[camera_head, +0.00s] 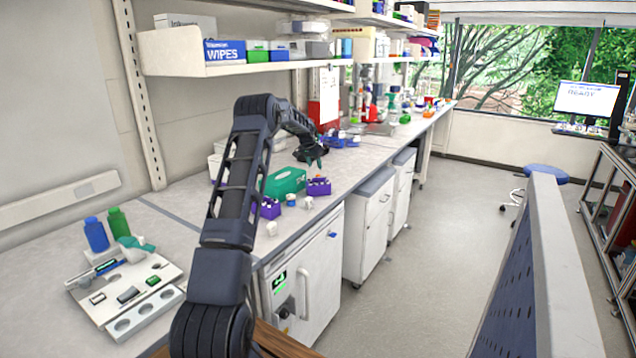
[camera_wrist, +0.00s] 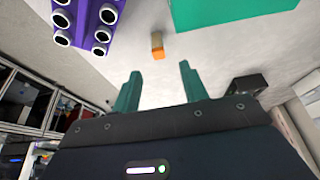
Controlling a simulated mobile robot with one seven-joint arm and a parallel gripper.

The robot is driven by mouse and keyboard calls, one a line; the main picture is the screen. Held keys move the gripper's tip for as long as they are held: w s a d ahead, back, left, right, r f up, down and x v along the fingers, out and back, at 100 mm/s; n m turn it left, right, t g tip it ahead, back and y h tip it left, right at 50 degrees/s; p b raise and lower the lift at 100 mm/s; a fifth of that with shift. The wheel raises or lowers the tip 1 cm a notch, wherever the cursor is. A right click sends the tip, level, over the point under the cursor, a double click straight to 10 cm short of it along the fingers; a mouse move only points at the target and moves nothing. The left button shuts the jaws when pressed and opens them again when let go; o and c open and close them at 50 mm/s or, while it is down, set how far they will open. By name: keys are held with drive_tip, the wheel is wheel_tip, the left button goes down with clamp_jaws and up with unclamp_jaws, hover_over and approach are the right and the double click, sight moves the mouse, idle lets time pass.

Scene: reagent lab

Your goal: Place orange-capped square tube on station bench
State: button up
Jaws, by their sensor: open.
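A small square tube with an orange cap (camera_wrist: 157,46) shows in the wrist view against the pale bench surface, beyond my fingertips and roughly in line with the gap between them. I cannot tell whether it stands or lies. In the head view my gripper (camera_head: 314,164) hangs above the long bench (camera_head: 180,205), past the green box. Which part of this bench is the station bench is not clear.
A green box (camera_head: 285,182) sits beside purple racks (camera_head: 318,187) and (camera_head: 267,209); a box and rack also show in the wrist view (camera_wrist: 85,22). Small white items lie near the bench's front edge. A tray (camera_head: 125,283) and bottles (camera_head: 96,234) stand at left. A shelf (camera_head: 240,67) overhangs behind.

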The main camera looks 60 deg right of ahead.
sight(318, 175)
drive_tip(key=x, duration=0.8)
drive_tip(key=shift+f, duration=0.3)
drive_tip(key=shift+s, duration=0.1)
clamp_jaws()
